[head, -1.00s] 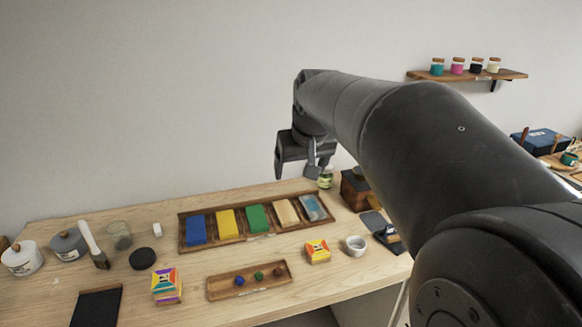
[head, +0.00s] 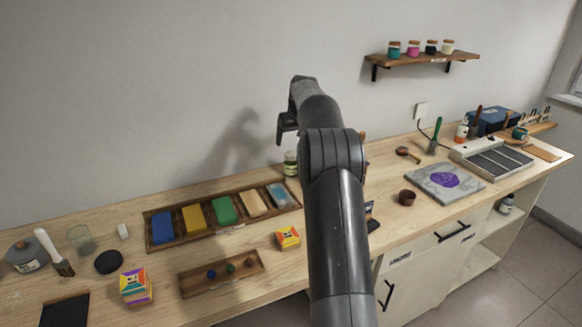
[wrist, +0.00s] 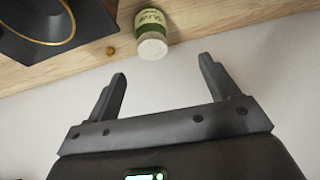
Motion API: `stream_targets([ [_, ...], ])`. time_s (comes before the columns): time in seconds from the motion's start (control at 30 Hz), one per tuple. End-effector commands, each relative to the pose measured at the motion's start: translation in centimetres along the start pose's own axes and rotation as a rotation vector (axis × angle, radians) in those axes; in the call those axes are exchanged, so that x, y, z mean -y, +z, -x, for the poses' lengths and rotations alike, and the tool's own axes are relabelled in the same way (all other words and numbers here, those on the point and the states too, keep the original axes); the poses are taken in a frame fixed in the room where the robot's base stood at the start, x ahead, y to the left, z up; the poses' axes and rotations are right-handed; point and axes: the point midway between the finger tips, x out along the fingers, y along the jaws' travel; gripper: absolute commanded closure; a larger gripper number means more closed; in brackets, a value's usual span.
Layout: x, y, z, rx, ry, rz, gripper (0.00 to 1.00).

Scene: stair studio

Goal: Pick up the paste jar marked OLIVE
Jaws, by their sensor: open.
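A small jar (wrist: 152,38) with a pale ridged lid and a green label stands at the top middle of the wrist view. The head view shows a jar (head: 290,163) at the back of the table by the wall, right of the colour-block tray and partly hidden by my arm. My gripper (wrist: 163,70) is open and empty; in the wrist view the jar lies beyond its fingertips, between them and apart. In the head view my gripper (head: 284,128) is above the jar.
A wooden tray of colour blocks (head: 150,218) lies left of the jar. In the wrist view a dark object with a gold ring (wrist: 62,38) and a small brown knob (wrist: 111,50) sit left of it. A wall shelf (head: 420,60) holds several jars.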

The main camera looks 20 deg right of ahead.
Motion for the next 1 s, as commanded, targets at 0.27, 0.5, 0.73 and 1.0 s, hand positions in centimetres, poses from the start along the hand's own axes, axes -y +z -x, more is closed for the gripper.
stream_targets([
  [0.27,-2.3,-0.5,-3.4,0.003,-0.002,-0.001,0.2],
  [0.5,-2.3,-0.4,-6.5,0.006,-0.003,-0.001,0.2],
  [0.73,-2.2,-0.5,-9.0,0.004,-0.002,-0.001,0.2],
  [1.0,-1.5,-0.6,-12.4,0.005,-0.002,0.0,0.2],
])
